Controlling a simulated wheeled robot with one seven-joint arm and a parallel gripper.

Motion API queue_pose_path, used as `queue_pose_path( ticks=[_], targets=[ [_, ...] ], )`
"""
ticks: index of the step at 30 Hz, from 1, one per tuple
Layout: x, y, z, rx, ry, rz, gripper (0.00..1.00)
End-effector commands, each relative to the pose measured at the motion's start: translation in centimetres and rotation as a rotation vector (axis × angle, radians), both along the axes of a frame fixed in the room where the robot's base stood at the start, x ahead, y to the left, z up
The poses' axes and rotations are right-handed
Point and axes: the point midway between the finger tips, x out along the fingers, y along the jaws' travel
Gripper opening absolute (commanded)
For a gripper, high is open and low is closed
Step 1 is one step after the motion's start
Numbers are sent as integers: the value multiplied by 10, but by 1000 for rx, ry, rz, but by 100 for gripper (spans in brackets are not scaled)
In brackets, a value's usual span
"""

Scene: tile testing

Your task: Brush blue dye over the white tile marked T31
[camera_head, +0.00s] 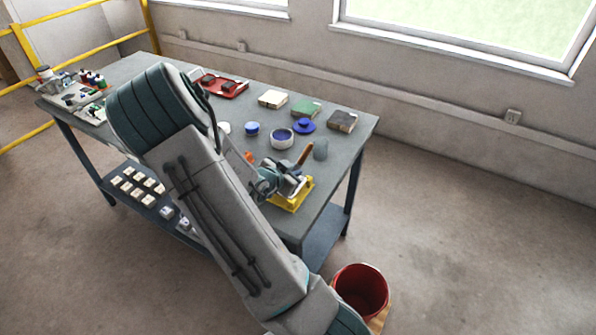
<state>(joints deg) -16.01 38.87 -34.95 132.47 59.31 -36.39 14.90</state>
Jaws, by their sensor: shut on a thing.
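My gripper (292,184) is at the table's near right corner, low over a yellow tray (305,194). It appears shut on a tool with a brown handle (305,154), probably the brush; its bristles are not clear. A bowl of blue dye (281,143) stands just beyond the gripper. A white tile (272,98) lies near the table's back edge; no mark on it is readable. Smaller white tiles (138,177) lie on the lower shelf, their marks too small to read. Part of the yellow tray is hidden by the gripper, so I cannot tell what lies in it.
A green tile (305,108), a dark brown block (342,121), a blue lid (304,126), a blue-topped jar (252,128) and a grey round thing (320,150) are on the table (365,135). A red tray (240,89) is at the back. A red bucket (361,282) stands at lower right.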

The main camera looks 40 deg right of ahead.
Motion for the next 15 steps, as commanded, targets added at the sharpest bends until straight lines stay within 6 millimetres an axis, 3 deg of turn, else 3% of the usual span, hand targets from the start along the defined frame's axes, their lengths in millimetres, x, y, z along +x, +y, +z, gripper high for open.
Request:
queue_pose_path(
  ticks=[15],
  targets=[
    [29,13,1,0,1,2,0]
  ],
)
